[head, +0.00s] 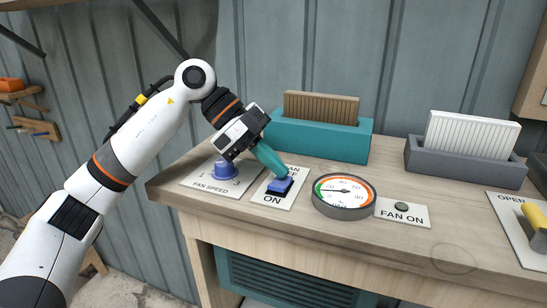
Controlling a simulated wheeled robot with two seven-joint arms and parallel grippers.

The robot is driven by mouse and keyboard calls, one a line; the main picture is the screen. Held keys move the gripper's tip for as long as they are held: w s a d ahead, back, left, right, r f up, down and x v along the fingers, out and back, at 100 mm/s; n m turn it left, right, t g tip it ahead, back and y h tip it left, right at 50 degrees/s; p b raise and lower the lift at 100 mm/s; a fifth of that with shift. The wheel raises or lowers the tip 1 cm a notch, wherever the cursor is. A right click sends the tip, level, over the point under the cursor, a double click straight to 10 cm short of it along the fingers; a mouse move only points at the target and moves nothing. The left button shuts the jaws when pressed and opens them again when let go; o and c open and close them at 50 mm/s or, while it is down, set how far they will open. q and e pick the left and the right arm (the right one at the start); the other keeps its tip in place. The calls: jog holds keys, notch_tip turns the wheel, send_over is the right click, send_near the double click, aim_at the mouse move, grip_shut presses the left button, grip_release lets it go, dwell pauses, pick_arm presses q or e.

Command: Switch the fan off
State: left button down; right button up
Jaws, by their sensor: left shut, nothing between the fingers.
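The fan switch (279,188) is a blue rocker on a white plate marked "FAN" at the top, partly hidden, and "ON" at the bottom. My left gripper (284,178) is shut, with its teal fingers coming down at the far edge of the rocker. The fingertips look to be touching it or just above it; I cannot tell which. A "FAN ON" plate (412,219) with a dark, greyish-green round lamp (402,206) is to the right. My right gripper is out of view.
A blue fan speed knob (225,169) stands left of the switch. A round gauge (344,196) is to its right. A teal holder (318,139) and a grey holder (466,167) stand behind. A yellow handle (535,221) is at the far right. The bench front (400,262) is clear.

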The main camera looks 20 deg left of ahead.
pick_arm(q)
jog(key=shift+s, duration=0.1)
jog(key=shift+s+r, duration=0.15)
jog(key=shift+s, duration=0.55)
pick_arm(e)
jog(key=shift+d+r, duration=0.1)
